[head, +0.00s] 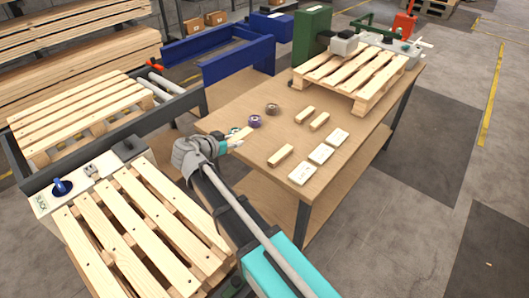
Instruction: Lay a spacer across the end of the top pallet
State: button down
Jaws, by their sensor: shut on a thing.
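My gripper (235,141) is over the near left edge of the wooden table and is shut on a short pale wooden spacer (241,132). My wrist hides part of the grip. Similar spacers lie on the table: two side by side (304,115) (319,121) and one nearer (280,156). A slatted pallet (350,77) rests at the table's far end. Another pallet (128,235) is at the front left, partly hidden by my arm, and a third (75,117) lies behind it. I cannot tell which is the task's top pallet.
A purple roll (255,121) and a brown roll (272,109) stand near the held spacer. A control panel with a blue knob (62,187) sits between the left pallets. Blue frames (237,62) stand behind. Floor at right is clear.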

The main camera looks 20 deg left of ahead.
jog(key=b, duration=0.4)
send_over(263, 151)
jog(key=s+a, duration=0.2)
jog(key=s, duration=0.3)
notch_tip(263, 151, down, 4)
jog(key=w+f+b, duration=0.1)
jog(key=f+b, duration=0.1)
jog(key=w+d+f+b, duration=0.1)
jog(key=w+f+b, duration=0.1)
jog(key=shift+w+f, duration=0.1)
jog(key=shift+w, duration=0.05)
jog(key=shift+w+d+f+b, duration=0.25)
jog(key=shift+w+f+b, duration=0.2)
jog(key=shift+b, duration=0.05)
jog(key=shift+w+d+f+b, duration=0.1)
jog(key=shift+w+f+b, duration=0.1)
jog(key=shift+f+b, duration=0.25)
jog(key=shift+w+d+f+b, duration=0.1)
jog(key=shift+w+f+b, duration=0.1)
jog(key=shift+f+b, duration=1.15)
jog(key=shift+f, duration=0.15)
